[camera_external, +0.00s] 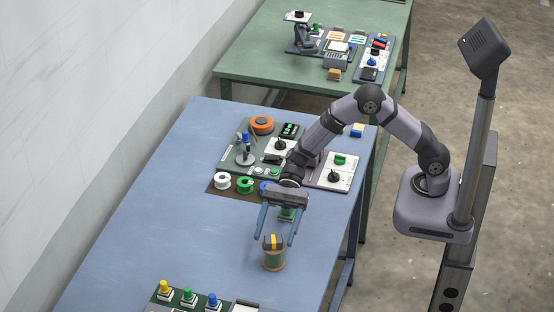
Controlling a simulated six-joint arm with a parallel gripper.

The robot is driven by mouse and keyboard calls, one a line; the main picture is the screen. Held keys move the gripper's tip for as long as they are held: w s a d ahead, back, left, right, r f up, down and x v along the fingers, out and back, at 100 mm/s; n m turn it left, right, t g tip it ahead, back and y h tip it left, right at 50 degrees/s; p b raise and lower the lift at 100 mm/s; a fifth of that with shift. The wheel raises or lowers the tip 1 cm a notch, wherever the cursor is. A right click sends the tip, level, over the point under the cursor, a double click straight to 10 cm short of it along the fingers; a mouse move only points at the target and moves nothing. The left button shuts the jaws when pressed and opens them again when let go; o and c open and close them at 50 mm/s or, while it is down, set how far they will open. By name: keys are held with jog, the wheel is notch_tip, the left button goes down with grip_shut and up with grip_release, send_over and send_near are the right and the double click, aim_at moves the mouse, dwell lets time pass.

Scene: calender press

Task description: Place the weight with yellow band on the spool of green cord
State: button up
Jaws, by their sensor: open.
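The weight with yellow band (273,241) is a small dark block with a yellow stripe. It appears to sit on top of a spool of green cord (273,260) with brown ends, standing upright on the blue table. My gripper (275,239) points down and is open. In the picture its two blue-grey fingers come down on either side of the weight, with gaps showing. I cannot tell from this one view whether the tips are level with the weight or behind it.
A brown mat with a white reel (222,181), a green reel (246,186) and a partly hidden blue reel lies behind my gripper. A green object (287,214) shows between the fingers. Button blocks (188,296) stand at the front edge. The table's left side is clear.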

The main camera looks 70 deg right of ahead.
jog(key=b+v, duration=0.2)
jog(key=v, duration=1)
jog(key=shift+f, duration=0.1)
jog(key=s+d+f+n+h, duration=0.2)
jog(key=s+d+n, duration=0.1)
jog(key=s, duration=0.1)
jog(key=s+d+f+n+g+h, duration=0.1)
jog(key=s+d+f+n+h, duration=0.2)
jog(key=s, duration=0.2)
jog(key=s+d+f+n+h, duration=0.2)
jog(key=s+d, duration=0.1)
jog(key=s, duration=0.1)
jog(key=shift+s+d+f+n+g, duration=0.15)
jog(key=shift+d+f+n+g, duration=0.15)
jog(key=shift+d+n+g, duration=0.1)
jog(key=s+d+f+n+t+h, duration=0.1)
jog(key=s+d+f+n+h, duration=0.1)
jog(key=s+d+n+h, duration=0.4)
jog(key=d+n, duration=0.3)
jog(key=d, duration=0.2)
jog(key=shift+d+f+t, duration=0.25)
jog(key=shift+f+t, duration=0.15)
jog(key=shift+s, duration=0.1)
